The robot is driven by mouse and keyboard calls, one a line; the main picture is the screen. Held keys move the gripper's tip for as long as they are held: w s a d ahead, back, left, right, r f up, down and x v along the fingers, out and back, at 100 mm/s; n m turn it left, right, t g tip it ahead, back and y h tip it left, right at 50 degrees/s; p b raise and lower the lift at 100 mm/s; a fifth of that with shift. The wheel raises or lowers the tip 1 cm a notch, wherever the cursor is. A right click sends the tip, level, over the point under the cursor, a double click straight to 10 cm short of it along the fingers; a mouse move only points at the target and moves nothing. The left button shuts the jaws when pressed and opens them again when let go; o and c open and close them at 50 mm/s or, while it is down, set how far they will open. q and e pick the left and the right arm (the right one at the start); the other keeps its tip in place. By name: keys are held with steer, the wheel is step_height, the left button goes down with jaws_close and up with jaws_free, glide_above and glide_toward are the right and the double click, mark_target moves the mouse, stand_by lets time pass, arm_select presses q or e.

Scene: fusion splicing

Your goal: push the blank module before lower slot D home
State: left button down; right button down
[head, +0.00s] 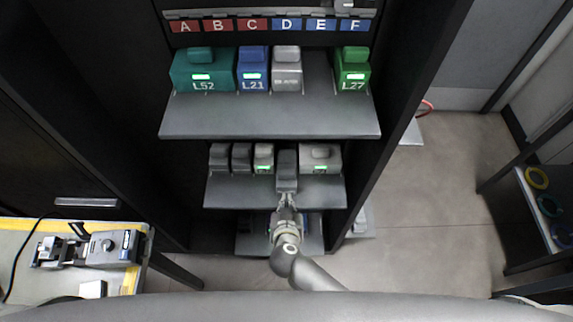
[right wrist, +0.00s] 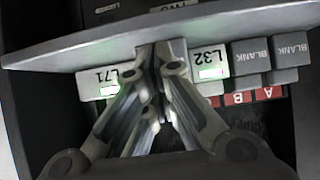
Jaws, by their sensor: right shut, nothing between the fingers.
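The grey blank module (head: 287,168) stands before lower slot D in the head view. It juts out farther toward me than its neighbours. My right gripper (head: 286,198) is shut and empty, right at the module's near end. I cannot tell whether the tips touch it. In the right wrist view the shut fingers (right wrist: 155,62) cover most of the slot D area, between the modules marked L32 (right wrist: 208,62) and L71 (right wrist: 98,84). My left gripper is not in view.
In the lower row, two blank modules (head: 220,156) and L32 (head: 264,156) sit left of the module, and wide L71 (head: 320,157) sits right. The upper shelf (head: 270,118) overhangs behind. A bench with a splicer (head: 108,247) stands at the left.

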mark_target(287, 190)
steer(key=shift+w+p, duration=0.35)
steer(key=shift+w, duration=4.15)
steer(key=shift+s+r+p, duration=0.1)
steer(key=shift+s+p, duration=1.45)
steer(key=shift+s, duration=0.95)
steer(key=s+p, duration=0.1)
steer(key=s, duration=0.2)
